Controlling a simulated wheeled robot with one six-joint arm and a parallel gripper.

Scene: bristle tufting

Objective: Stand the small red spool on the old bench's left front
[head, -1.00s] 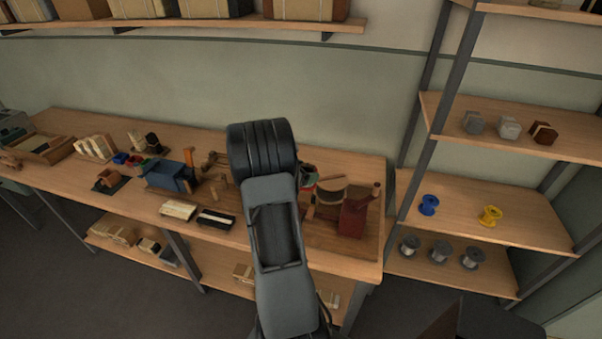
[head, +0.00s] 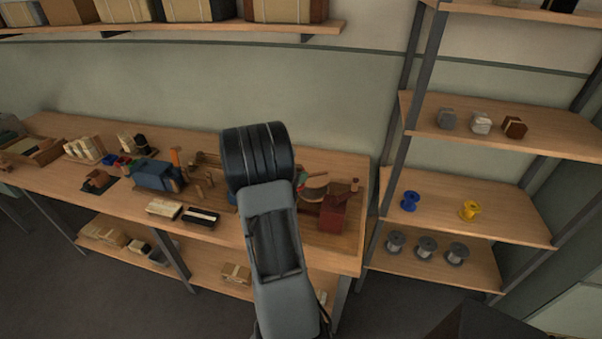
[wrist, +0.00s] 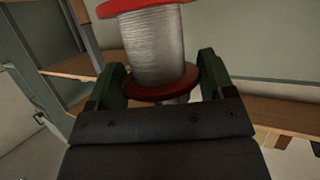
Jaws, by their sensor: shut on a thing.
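The small red spool (wrist: 153,48), with red flanges and silver-grey wire wound on it, is between the two fingers of my gripper (wrist: 163,76) in the wrist view. The gripper is shut on it. The spool looks slightly tilted in that view, and its top is cut off by the frame edge. In the head view my own arm hides the gripper and the spool. A long wooden bench (head: 64,182) runs along the wall, and its left front has some bare wood. I cannot tell from the frames whether this is the old bench.
The bench holds a blue block-like tool (head: 158,175), a dark red device (head: 331,212), and brush pieces. A shelf unit (head: 480,212) at right holds a blue spool (head: 410,201), a yellow spool (head: 469,210) and grey spools (head: 427,246). Dark floor lies in front.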

